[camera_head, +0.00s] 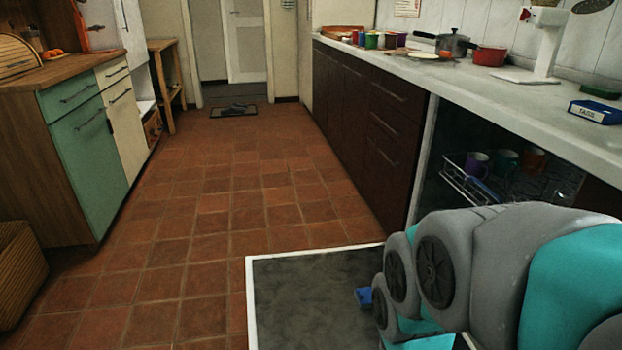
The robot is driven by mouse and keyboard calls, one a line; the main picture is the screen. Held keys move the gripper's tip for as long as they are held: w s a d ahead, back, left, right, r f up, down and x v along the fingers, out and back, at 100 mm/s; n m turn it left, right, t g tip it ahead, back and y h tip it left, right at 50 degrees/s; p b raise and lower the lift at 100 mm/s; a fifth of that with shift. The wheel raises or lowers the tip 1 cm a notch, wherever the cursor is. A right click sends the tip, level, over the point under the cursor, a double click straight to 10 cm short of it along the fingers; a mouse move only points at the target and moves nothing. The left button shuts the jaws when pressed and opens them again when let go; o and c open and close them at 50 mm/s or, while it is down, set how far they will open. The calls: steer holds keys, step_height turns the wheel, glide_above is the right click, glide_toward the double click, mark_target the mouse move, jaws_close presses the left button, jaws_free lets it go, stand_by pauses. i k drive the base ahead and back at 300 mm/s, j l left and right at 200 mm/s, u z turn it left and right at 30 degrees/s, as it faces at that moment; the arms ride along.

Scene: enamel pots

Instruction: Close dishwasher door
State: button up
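The dishwasher door (305,285) is folded down flat, low over the floor at the bottom centre, dark inside with a pale rim. The dishwasher opening (440,165) is under the white counter on the right. Inside it a wire rack (462,184) holds several mugs, among them a purple mug (476,163) and a green mug (506,161). My grey and teal arm reaches over the door from the right. A small blue part (364,297) shows beside the arm above the door; I cannot tell what it is. My gripper's fingers are not visible, apparently hidden behind the arm.
The tiled floor (215,215) is clear to the left of the door. Dark cabinets (370,120) run beyond the dishwasher. A green and cream cabinet (88,160) and a wicker basket (18,268) stand at left. Pots and a blue box (594,112) are on the counter.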

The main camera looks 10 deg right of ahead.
mark_target(307, 301)
steer(key=z, duration=0.4)
steer(key=i+l+z, duration=0.15)
steer(key=l+z, duration=0.15)
steer(key=z, duration=0.2)
steer(key=i+l+z, duration=0.2)
steer(key=z, duration=0.25)
steer(key=k+j, duration=0.15)
steer(key=k, duration=0.15)
steer(key=k+j+z, duration=0.1)
steer(key=k, duration=0.2)
steer(key=k+j, duration=0.1)
steer(key=j, duration=0.2)
steer(key=k+j, duration=0.1)
steer(key=j, duration=0.25)
steer(key=k+j, duration=0.1)
steer(key=j, duration=0.2)
steer(key=k+j+z, duration=0.1)
steer(key=j, duration=0.25)
steer(key=i+j, duration=0.1)
steer(key=j, duration=0.45)
